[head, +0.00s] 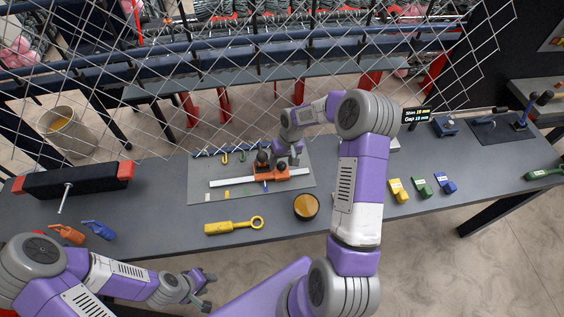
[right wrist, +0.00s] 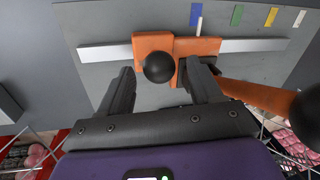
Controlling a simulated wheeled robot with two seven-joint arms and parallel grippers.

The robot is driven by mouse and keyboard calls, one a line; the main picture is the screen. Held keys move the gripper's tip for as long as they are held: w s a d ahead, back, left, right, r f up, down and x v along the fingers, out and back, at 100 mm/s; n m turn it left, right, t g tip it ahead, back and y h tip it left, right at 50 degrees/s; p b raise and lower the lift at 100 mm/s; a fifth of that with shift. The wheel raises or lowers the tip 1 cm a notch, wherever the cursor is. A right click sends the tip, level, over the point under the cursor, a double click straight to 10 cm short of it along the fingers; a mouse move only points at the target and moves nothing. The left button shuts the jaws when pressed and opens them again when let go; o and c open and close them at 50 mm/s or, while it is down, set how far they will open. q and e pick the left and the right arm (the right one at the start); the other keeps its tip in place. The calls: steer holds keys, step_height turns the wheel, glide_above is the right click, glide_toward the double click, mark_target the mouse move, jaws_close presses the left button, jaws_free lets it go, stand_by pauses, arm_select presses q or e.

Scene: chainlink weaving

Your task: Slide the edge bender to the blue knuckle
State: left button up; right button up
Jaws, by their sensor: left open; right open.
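The orange edge bender (head: 272,173) sits on a pale straight bar (head: 222,182) on a grey mat (head: 198,171). In the right wrist view the bender (right wrist: 150,45) has a black ball knob (right wrist: 158,67). My right gripper (right wrist: 160,85) is open, its fingers on either side of the knob, and I cannot tell whether they touch it. It also shows over the bender in the head view (head: 287,161). A blue mark (right wrist: 195,14) lies beside the bender, with a white pointer (right wrist: 199,25) close to it. My left gripper (head: 205,290) is open and empty, off the front of the bench.
Yellow (head: 398,190), green (head: 421,187) and blue (head: 445,183) blocks stand at the right. A round orange-filled bowl (head: 306,207) and yellow ring-ended tool (head: 234,226) lie in front of the mat. Chainlink mesh (head: 200,85) rises behind the bench.

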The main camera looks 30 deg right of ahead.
steer(key=r, duration=0.4)
steer(key=d+r, duration=0.1)
steer(key=r, duration=0.1)
steer(key=shift+s+d+r, duration=0.1)
steer(key=shift+s+r, duration=0.05)
steer(key=shift+r, duration=0.25)
steer(key=shift+f, duration=0.1)
